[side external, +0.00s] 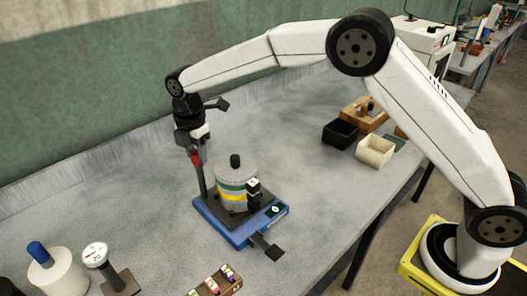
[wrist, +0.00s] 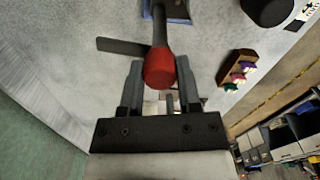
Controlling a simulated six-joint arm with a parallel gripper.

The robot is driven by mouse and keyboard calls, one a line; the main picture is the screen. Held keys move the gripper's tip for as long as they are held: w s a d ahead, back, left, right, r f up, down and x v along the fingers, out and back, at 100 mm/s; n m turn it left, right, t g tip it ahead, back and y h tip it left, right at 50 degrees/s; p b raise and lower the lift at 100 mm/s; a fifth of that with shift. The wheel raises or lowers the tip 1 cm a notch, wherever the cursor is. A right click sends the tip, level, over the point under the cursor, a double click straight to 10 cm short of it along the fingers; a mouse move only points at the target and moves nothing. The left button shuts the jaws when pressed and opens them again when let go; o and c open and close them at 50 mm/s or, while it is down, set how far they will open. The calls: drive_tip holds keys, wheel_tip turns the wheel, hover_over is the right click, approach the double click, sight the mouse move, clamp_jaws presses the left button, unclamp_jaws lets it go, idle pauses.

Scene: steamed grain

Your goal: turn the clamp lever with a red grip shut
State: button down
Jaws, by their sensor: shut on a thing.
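The clamp lever stands close to upright at the left corner of a blue base (side external: 238,236), its dark rod (side external: 203,181) rising to a red grip (side external: 196,157). A round body (side external: 236,200) with grey, green and yellow bands and a black knob on top sits on the base. My gripper (side external: 194,150) points down over the lever and is shut on the red grip. In the wrist view the red grip (wrist: 160,72) lies between the two fingers of my gripper (wrist: 160,66). The dark rod (wrist: 159,28) runs away from it toward the blue base.
A dark flat tab (side external: 266,247) sticks out at the base's front. A small rack (side external: 217,282), a dial gauge (side external: 95,256) and a white cylinder (side external: 58,276) stand nearer the front. Black (side external: 340,133) and cream (side external: 376,150) bins stand at right. The bench left of the lever is clear.

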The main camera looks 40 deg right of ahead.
drive_tip(key=shift+m, duration=0.3)
drive_tip(key=m, duration=0.9)
drive_tip(key=shift+m, duration=0.3)
drive_tip(key=m, duration=0.4)
drive_tip(key=shift+m, duration=0.3)
drive_tip(key=m, duration=0.5)
drive_tip(key=shift+c, duration=1.5)
unclamp_jaws()
drive_tip(key=shift+r, duration=0.1)
